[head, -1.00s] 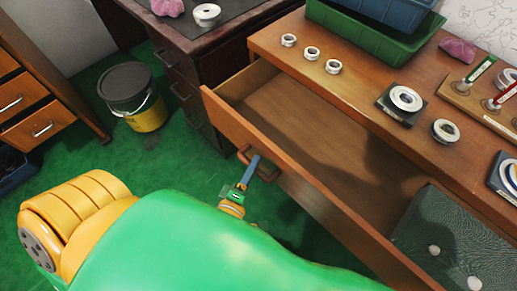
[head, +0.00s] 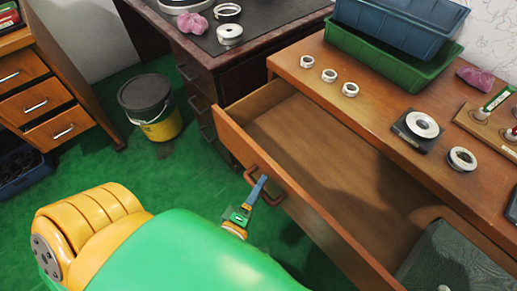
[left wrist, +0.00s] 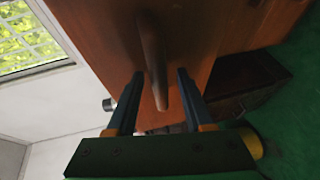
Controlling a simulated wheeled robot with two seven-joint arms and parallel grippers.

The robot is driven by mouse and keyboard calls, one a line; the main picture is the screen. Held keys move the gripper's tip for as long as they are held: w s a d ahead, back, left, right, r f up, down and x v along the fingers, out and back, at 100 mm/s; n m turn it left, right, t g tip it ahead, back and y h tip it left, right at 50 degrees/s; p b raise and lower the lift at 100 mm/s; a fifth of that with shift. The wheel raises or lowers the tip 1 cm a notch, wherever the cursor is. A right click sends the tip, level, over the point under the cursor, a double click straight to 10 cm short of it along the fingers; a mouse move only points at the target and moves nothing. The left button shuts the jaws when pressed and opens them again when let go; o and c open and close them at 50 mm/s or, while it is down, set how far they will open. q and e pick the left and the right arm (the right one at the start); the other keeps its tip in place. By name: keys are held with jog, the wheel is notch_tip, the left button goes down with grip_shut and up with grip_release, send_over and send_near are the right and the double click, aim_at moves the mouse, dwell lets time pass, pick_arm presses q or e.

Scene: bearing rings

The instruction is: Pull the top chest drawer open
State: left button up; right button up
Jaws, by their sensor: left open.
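The top chest drawer (head: 306,197) is pulled well out of the wooden chest (head: 302,72), and its bare inside shows in the head view. Its brown handle (head: 263,186) is on the drawer front. My left gripper (head: 259,185) is at the handle. In the left wrist view, the handle (left wrist: 155,62) stands between the two blue fingers of my left gripper (left wrist: 156,75), which are open with a gap on both sides. My right gripper is in neither view.
Bearing rings (head: 329,75), a green bin (head: 385,62) and a ring on a black stand (head: 420,126) are on the chest top. A dark desk (head: 255,77) stands behind. A lidded bucket (head: 150,105) is on the green floor at left.

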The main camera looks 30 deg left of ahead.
pick_arm(q)
jog(key=shift+s, duration=0.1)
jog(key=s+r, duration=0.1)
jog(key=s, duration=0.5)
jog(key=shift+s+d+r, duration=0.15)
jog(key=shift+s+d, duration=0.05)
jog(key=shift+s, duration=0.2)
